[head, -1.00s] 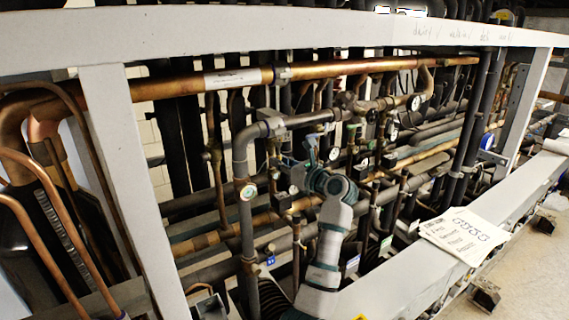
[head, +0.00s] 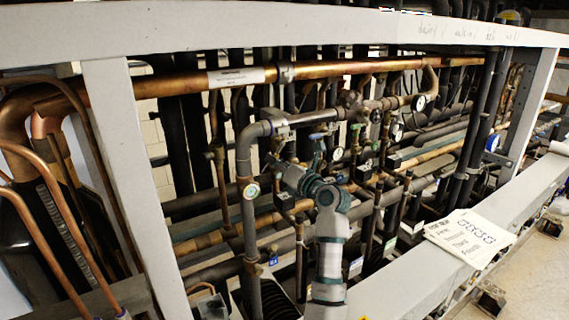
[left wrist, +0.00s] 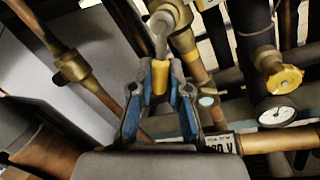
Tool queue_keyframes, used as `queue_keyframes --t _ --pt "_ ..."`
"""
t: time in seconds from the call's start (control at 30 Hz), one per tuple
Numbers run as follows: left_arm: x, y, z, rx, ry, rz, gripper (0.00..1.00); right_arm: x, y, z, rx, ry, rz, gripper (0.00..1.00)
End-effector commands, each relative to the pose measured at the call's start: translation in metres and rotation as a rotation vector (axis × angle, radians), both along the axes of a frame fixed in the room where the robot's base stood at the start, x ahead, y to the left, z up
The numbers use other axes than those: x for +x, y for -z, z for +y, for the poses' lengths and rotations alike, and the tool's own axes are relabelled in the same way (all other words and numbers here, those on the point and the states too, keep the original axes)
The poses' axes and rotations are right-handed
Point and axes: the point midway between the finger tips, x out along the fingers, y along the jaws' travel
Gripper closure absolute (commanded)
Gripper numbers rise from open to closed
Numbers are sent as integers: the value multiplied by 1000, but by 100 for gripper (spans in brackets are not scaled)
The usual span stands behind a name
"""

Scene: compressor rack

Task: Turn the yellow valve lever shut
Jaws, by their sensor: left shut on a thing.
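The yellow valve lever (left wrist: 160,77) shows in the left wrist view between the blue-padded fingers of my left gripper (left wrist: 160,100). The gripper is shut on it. Just beyond the lever is a grey metal valve stem or fitting (left wrist: 161,30). In the head view my left gripper (head: 280,172) reaches in among the pipes from the lower middle, and the lever cannot be made out there. My right gripper is not in view.
A yellow round handwheel (left wrist: 285,80) and a dial gauge (left wrist: 277,115) are to the right in the wrist view. Copper pipes (head: 330,68) and dark pipes crowd the rack behind a white frame beam (head: 430,255). A paper sheet (head: 470,237) lies on that beam.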

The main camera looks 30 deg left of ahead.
Motion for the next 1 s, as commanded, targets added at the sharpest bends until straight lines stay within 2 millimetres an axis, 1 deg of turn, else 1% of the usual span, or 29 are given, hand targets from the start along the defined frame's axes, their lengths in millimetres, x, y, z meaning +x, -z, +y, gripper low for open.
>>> queue_keyframes --t 0.03,0.23,0.63,0.67,0.7,0.73,0.77,1.0 --pt "-1 5 6 -2 -8 18 100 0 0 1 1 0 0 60" --pt "-3 4 7 17 -9 54 100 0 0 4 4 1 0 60" --pt "-3 3 8 19 -10 58 100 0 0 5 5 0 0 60" --pt "-3 3 8 19 -10 58 79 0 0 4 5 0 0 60" --pt "-3 3 8 20 -9 58 69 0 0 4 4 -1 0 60" --pt "-3 3 7 21 -9 58 62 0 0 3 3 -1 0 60" --pt "-3 2 7 22 -8 57 58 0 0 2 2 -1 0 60" --pt "-5 -3 -4 31 -4 52 58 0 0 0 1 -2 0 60"
